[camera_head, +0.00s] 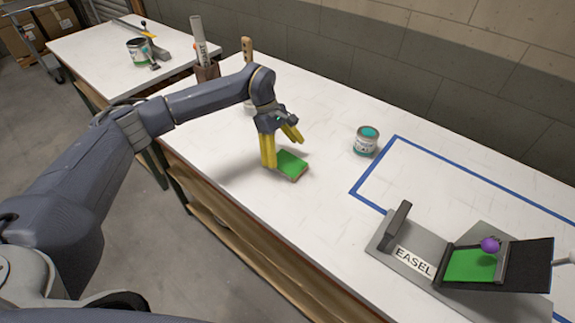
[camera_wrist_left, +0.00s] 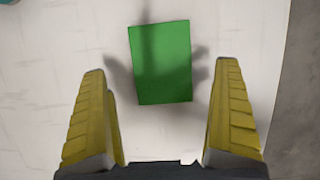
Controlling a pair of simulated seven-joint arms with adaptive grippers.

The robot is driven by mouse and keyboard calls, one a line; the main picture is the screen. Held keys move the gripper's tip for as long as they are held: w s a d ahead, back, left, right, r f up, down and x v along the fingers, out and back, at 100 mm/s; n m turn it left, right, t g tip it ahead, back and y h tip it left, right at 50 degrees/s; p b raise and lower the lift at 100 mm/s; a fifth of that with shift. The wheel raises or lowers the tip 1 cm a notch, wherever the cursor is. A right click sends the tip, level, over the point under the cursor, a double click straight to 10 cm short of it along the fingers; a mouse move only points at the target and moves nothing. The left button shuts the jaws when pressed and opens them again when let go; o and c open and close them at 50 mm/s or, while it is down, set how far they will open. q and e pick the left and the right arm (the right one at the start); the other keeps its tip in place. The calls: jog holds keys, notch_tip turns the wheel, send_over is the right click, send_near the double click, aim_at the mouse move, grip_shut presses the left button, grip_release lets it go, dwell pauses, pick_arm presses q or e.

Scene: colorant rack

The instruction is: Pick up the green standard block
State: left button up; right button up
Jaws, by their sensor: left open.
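The green standard block (camera_head: 290,165) is a flat green-topped slab with a brown side, lying on the white table near its front edge. In the left wrist view the green block (camera_wrist_left: 160,62) lies ahead of and between the finger lines. My left gripper (camera_head: 280,150) is open, with its yellow fingers pointing down close above the block. In the left wrist view the left gripper (camera_wrist_left: 163,110) has its fingers spread wider than the block, with nothing between the tips. Its shadow falls on and around the block.
A paint can (camera_head: 366,140) stands right of the block, beside a blue tape outline (camera_head: 395,138). A grey easel (camera_head: 405,250) at right holds a green panel (camera_head: 470,265) and a purple ball (camera_head: 490,245). A brown holder (camera_head: 207,71) stands behind my arm. The table around the block is clear.

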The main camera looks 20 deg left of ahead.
aim_at(287, 163)
pick_arm(q)
jog(key=shift+x, duration=2.1)
jog(key=shift+s, duration=0.1)
jog(key=c, duration=1.3)
